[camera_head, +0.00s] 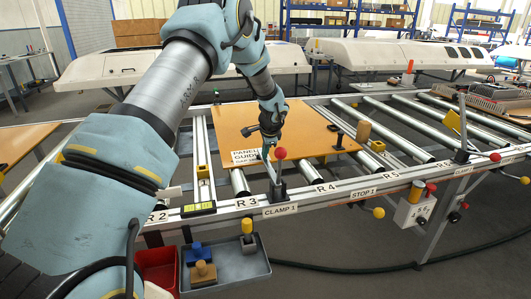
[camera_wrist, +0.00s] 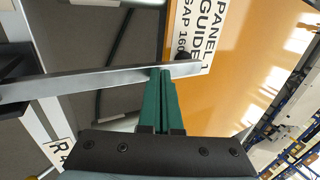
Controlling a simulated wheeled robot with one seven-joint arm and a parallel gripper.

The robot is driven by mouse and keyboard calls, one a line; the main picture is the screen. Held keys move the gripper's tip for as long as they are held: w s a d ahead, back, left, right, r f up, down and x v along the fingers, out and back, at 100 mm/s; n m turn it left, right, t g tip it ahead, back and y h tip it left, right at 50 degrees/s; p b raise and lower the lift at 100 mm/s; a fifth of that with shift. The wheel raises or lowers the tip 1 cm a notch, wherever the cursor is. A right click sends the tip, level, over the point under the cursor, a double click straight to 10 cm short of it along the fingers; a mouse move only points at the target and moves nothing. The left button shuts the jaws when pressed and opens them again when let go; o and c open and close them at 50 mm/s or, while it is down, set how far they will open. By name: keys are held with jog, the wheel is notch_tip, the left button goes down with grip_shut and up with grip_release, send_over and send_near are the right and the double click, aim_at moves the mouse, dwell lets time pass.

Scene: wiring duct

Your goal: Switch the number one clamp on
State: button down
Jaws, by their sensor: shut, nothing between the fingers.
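Clamp 1 (camera_head: 277,192) stands on the front rail above its "CLAMP 1" label (camera_head: 281,210). Its metal lever points up, with a red ball (camera_head: 280,153) near it. In the wrist view the lever (camera_wrist: 100,82) is a flat bar crossing from the left to just past my fingertips. My gripper (camera_head: 267,146) is beside the upper part of the lever. In the wrist view its green fingers (camera_wrist: 160,75) are together, with nothing held. The fingertips are at the bar's edge; I cannot tell whether they touch it.
An orange panel (camera_head: 305,118) with a "PANEL 1 GUIDE" label (camera_wrist: 205,30) lies on the rollers behind the clamp. Another upright lever (camera_head: 462,125) stands at right. A grey tray (camera_head: 226,272) and a red bin (camera_head: 157,268) hang below the front rail. A control box (camera_head: 412,213) is at right.

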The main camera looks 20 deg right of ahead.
jog(key=shift+s+a+f, duration=0.1)
jog(key=shift+f, duration=0.35)
notch_tip(320, 180, up, 6)
jog(key=p, duration=0.3)
jog(key=shift+f, duration=0.1)
jog(key=w+r+b, duration=0.2)
jog(key=w+r, duration=0.2)
jog(key=r, duration=0.4)
jog(key=shift+d+b, duration=0.3)
jog(key=shift+w+r, duration=0.1)
